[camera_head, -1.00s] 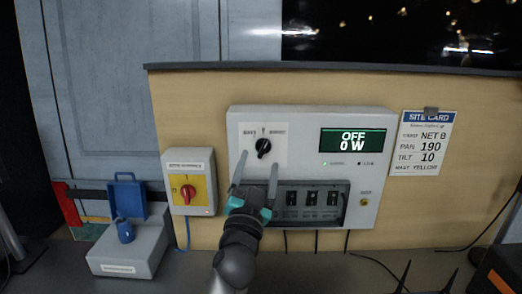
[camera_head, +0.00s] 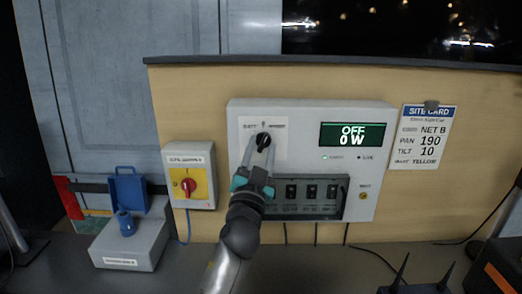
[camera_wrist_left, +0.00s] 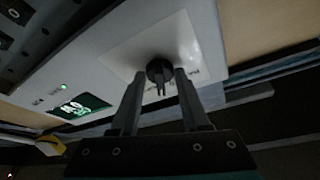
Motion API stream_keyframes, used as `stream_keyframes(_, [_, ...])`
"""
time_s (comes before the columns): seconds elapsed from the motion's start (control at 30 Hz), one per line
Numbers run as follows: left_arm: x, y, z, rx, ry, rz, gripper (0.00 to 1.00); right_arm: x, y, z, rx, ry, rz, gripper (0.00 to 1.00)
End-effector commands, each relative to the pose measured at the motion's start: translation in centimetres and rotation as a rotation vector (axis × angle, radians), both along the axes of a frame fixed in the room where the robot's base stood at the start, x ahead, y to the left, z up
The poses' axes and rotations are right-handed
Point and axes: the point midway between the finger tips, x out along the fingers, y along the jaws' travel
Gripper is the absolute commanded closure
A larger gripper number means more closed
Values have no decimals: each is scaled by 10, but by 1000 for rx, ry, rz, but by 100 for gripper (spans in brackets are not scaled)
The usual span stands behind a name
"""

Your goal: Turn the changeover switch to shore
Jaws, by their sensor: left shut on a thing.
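The changeover switch is a black rotary knob (camera_head: 263,139) on a white label plate on the grey power panel (camera_head: 308,117). Its pointer looks roughly upright. My left gripper (camera_head: 262,150) reaches it from below, with its fingers on both sides of the knob. In the left wrist view the knob (camera_wrist_left: 159,70) sits between the two fingertips (camera_wrist_left: 160,85). The fingers partly hide the knob in the head view, and the label words are too small to read surely. The panel's green screen (camera_head: 352,136) reads OFF, 0 W. My right gripper is not in view.
A grey case with a blue part (camera_head: 130,243) stands on the bench. A site card (camera_head: 422,136) hangs at right.

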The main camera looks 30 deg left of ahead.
Motion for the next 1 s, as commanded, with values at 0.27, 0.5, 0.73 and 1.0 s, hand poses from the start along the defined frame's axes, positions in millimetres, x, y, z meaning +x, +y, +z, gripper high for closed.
stream_keyframes(0.27, [0, 0, 0, 0, 0, 0, 93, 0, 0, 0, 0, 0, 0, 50])
stream_keyframes(0.5, [0, 0, 0, 3, 3, 0, 100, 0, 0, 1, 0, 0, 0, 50])
stream_keyframes(0.73, [-1, 1, 5, 103, 66, -1, 100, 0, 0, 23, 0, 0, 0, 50])
stream_keyframes(1.0, [-2, 3, 6, 261, 163, 0, 100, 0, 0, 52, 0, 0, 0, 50])
